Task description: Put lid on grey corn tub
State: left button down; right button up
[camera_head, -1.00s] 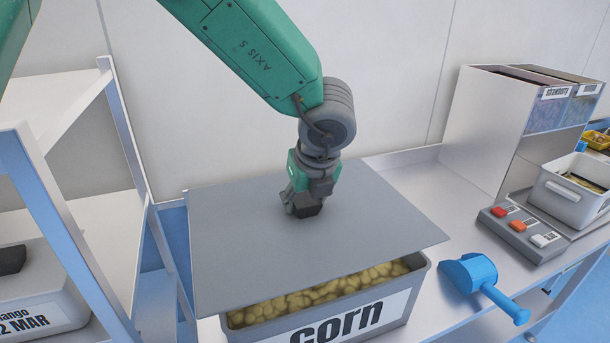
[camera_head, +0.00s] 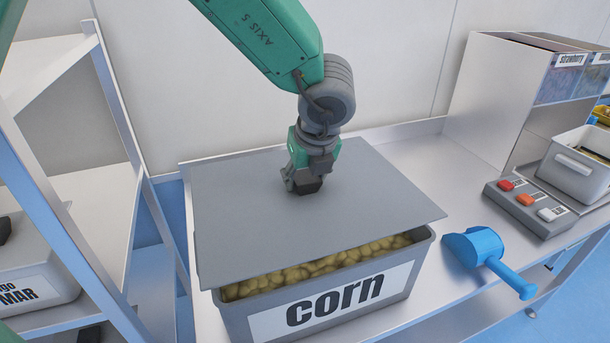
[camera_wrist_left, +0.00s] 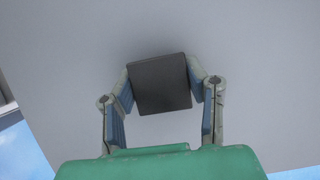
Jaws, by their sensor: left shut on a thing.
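The grey corn tub (camera_head: 400,282) stands on the metal table, its front label reading "corn". Yellowish corn pieces (camera_head: 330,263) show along its front opening. The flat grey lid (camera_head: 240,210) lies over the back part of the tub, set back and to the left, so the front strip is uncovered. I cannot tell whether the lid touches the rim. My left gripper (camera_head: 307,185) is shut on the lid's black handle (camera_wrist_left: 160,83), pointing down from above. The lid (camera_wrist_left: 250,60) fills most of the left wrist view. My right gripper is not in view.
A blue scoop (camera_head: 485,258) lies on the table right of the tub. A button panel (camera_head: 525,207), a smaller grey bin (camera_head: 580,175) and a dispenser (camera_head: 495,95) stand further right. A shelf rack (camera_head: 112,90) with a labelled tub (camera_head: 35,262) is at the left.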

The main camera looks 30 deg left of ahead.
aim_at(312, 193)
pick_arm(q)
jog(key=shift+s+d+f+b, duration=0.1)
jog(key=shift+d+f+b, duration=0.2)
jog(key=shift+f+b, duration=0.2)
jog(key=shift+d+f+b, duration=0.3)
jog(key=shift+f+b, duration=0.05)
jog(key=shift+f, duration=0.25)
jog(key=shift+d+f+b, duration=0.2)
jog(key=shift+f+b, duration=0.25)
jog(key=shift+f, duration=0.15)
jog(key=shift+a+f+b, duration=0.3)
jog(key=shift+f, duration=0.15)
jog(key=shift+a+f, duration=0.1)
jog(key=shift+a, duration=0.25)
jog(key=c, duration=0.8)
grip_release()
jog(key=shift+d, duration=0.15)
jog(key=shift+c, duration=0.2)
jog(key=shift+d, duration=0.3)
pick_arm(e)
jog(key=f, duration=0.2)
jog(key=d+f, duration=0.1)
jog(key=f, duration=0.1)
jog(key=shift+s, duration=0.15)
